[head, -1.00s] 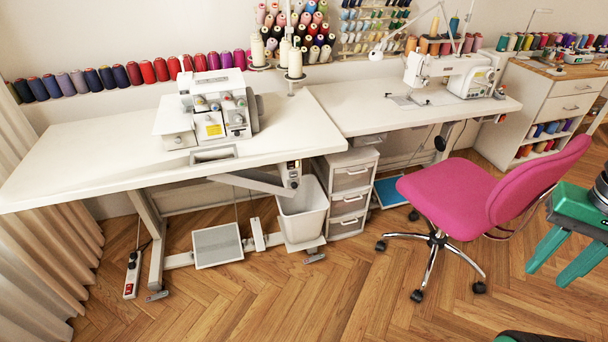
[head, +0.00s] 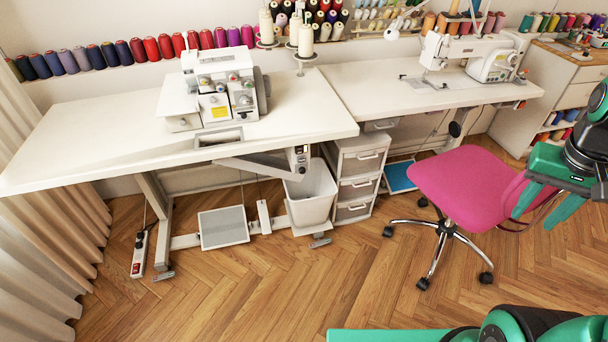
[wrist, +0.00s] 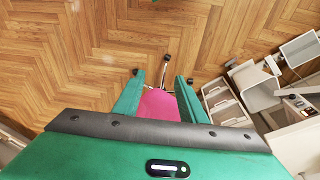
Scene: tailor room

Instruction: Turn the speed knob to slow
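The speed knob is too small to pick out for certain. A white serger (head: 215,90) with several small dials stands on the left table (head: 90,135). A white sewing machine (head: 470,55) stands on the right table (head: 375,85). A small control box (head: 298,158) hangs under the front edge of the left table; it also shows at the right of the wrist view (wrist: 297,102). My gripper (head: 545,213) is at the right, in front of the pink chair and away from both machines. In the wrist view its green fingers (wrist: 159,77) stand apart with nothing held.
The pink chair (head: 465,178) stands before the right table. A white bin (head: 312,195), a drawer unit (head: 357,180) and a foot pedal (head: 223,227) are below the tables. A power strip (head: 139,254) lies near the curtain (head: 45,220). The wooden floor (head: 270,290) in front is clear.

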